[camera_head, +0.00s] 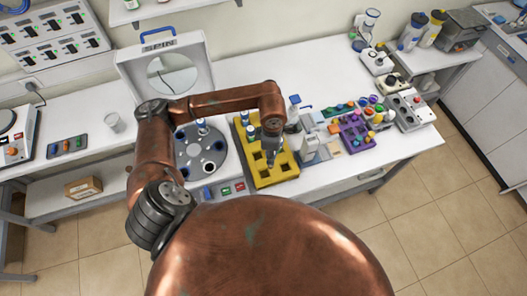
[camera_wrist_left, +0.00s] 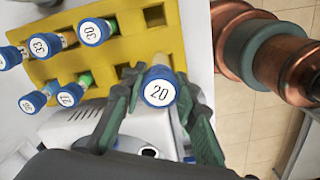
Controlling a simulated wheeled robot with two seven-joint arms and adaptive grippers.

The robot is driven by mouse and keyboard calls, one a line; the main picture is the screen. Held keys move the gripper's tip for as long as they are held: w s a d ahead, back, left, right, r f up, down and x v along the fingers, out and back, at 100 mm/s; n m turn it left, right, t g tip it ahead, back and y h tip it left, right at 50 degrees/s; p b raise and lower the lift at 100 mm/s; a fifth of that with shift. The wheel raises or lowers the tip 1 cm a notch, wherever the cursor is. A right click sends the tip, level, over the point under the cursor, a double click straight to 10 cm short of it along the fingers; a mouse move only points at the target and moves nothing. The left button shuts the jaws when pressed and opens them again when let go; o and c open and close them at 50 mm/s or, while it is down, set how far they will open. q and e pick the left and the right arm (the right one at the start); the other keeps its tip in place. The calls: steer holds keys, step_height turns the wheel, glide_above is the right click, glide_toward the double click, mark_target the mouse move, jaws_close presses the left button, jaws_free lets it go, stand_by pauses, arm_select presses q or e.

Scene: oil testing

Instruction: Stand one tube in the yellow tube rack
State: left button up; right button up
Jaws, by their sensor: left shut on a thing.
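The yellow tube rack (camera_head: 287,172) lies on the white bench beside the open spin machine. In the left wrist view the rack (camera_wrist_left: 190,20) holds several blue-capped tubes, among them 33 (camera_wrist_left: 40,46) and 30 (camera_wrist_left: 90,32), and has empty square holes. My left gripper (camera_head: 270,162) is over the near part of the rack, pointing down. In the left wrist view its fingers (camera_wrist_left: 160,115) are shut on a tube with a blue cap marked 20 (camera_wrist_left: 159,88). The tube's lower end is hidden under its cap, so I cannot tell whether it is in a hole. My right gripper is not in view.
The spin machine (camera_head: 224,168), lid up, stands left of the yellow rack. A purple rack (camera_head: 352,145) with coloured caps and small devices stand to the right. The bench behind the racks is largely clear.

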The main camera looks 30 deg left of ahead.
arm_select(q)
steer(key=n+p, duration=0.1)
steer(key=n, duration=0.1)
steer(key=n+p, duration=0.1)
steer(key=n, duration=0.2)
steer(key=n+p, duration=0.1)
steer(key=n, duration=0.2)
steer(key=shift+s+a+r, duration=0.3)
steer(key=shift+r, duration=0.05)
steer(key=n+p, duration=0.1)
steer(key=n, duration=0.2)
steer(key=s+n+p, duration=0.1)
steer(key=n, duration=0.3)
steer(key=a+n+p, duration=0.1)
steer(key=n, duration=0.2)
steer(key=shift+s+f, duration=0.1)
steer(key=shift+s, duration=0.2)
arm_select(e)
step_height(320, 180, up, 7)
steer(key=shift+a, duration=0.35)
arm_select(q)
steer(key=shift+f, duration=0.1)
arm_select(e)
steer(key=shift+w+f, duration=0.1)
